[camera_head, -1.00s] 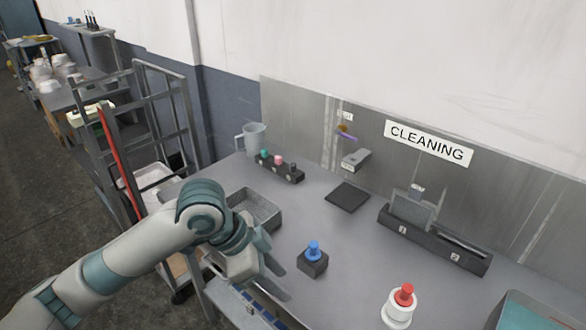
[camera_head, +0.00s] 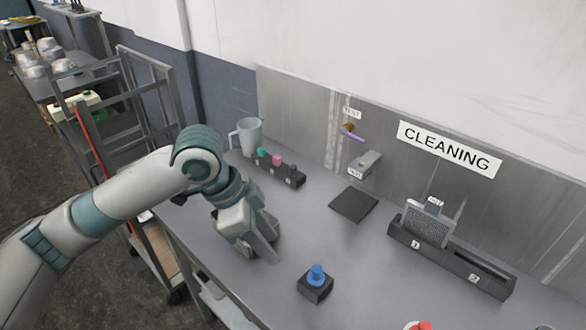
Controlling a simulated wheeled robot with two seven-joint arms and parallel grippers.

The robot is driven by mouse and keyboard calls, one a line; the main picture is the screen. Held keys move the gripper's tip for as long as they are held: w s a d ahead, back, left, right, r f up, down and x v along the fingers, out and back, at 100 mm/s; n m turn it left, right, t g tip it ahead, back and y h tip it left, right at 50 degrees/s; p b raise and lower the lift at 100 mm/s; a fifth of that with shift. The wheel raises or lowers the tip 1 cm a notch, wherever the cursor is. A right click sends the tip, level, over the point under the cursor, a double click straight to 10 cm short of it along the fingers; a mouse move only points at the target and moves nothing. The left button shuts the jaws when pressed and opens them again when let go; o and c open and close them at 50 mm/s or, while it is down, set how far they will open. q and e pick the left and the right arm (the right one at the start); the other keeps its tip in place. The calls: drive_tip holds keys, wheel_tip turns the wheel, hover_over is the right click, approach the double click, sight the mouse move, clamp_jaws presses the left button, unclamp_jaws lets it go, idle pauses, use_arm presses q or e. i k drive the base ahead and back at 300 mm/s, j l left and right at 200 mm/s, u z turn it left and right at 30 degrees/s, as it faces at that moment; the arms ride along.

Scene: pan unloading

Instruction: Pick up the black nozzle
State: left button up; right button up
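The black nozzle (camera_head: 292,169) stands at the right end of a small dark rack (camera_head: 268,174), beside a pink nozzle (camera_head: 277,160) and a green nozzle (camera_head: 262,152). My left gripper (camera_head: 262,250) points down over the left part of the table, in front of the rack and apart from it. One finger shows clearly; the other is not clear, so I cannot tell how far it is open. I see nothing held in it. My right gripper is out of view.
A blue nozzle (camera_head: 316,272) stands on a black block in front. A grey jug (camera_head: 249,134) stands behind the rack. A black pad (camera_head: 354,204) lies right. A slotted holder (camera_head: 484,277) is further right.

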sight(293, 167)
drive_tip(key=i+j+z, duration=0.15)
drive_tip(key=j+z, duration=0.3)
drive_tip(key=j, duration=0.15)
drive_tip(key=j+z, duration=0.45)
drive_tip(key=j, duration=0.15)
drive_tip(key=j+z, duration=0.45)
drive_tip(key=j, duration=0.15)
